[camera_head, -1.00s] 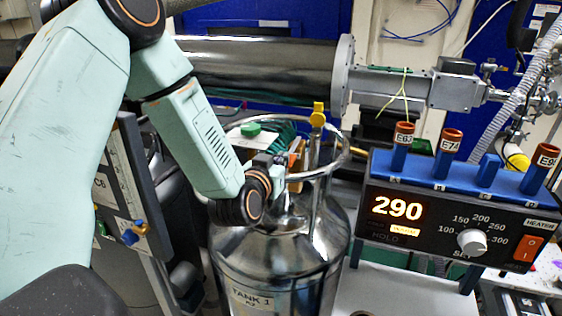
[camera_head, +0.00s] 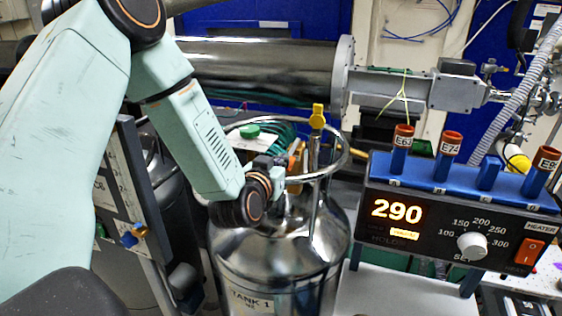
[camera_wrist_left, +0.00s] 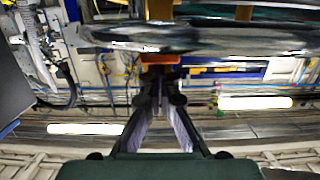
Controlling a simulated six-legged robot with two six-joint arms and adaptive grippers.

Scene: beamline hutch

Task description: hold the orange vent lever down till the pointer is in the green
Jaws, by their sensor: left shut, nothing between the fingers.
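The orange vent lever (camera_head: 298,152) shows in part at the top of the silver tank, behind the ring-shaped rail. My left gripper (camera_head: 280,168) is inside the rail, close to the lever, partly hidden by its own wrist. In the left wrist view my left gripper (camera_wrist_left: 160,88) is shut with nothing between its fingers. An orange piece (camera_wrist_left: 160,59), apparently the lever, shows just past the fingertips there; I cannot tell if they touch. The gauge pointer and its green zone cannot be made out. My right gripper is not in view.
The tank (camera_head: 280,255) has a metal rail (camera_head: 338,166) around its top, a yellow-topped post (camera_head: 318,117) and a green knob (camera_head: 250,131). A heater box (camera_head: 450,225) reading 290, with orange-capped tubes, stands right.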

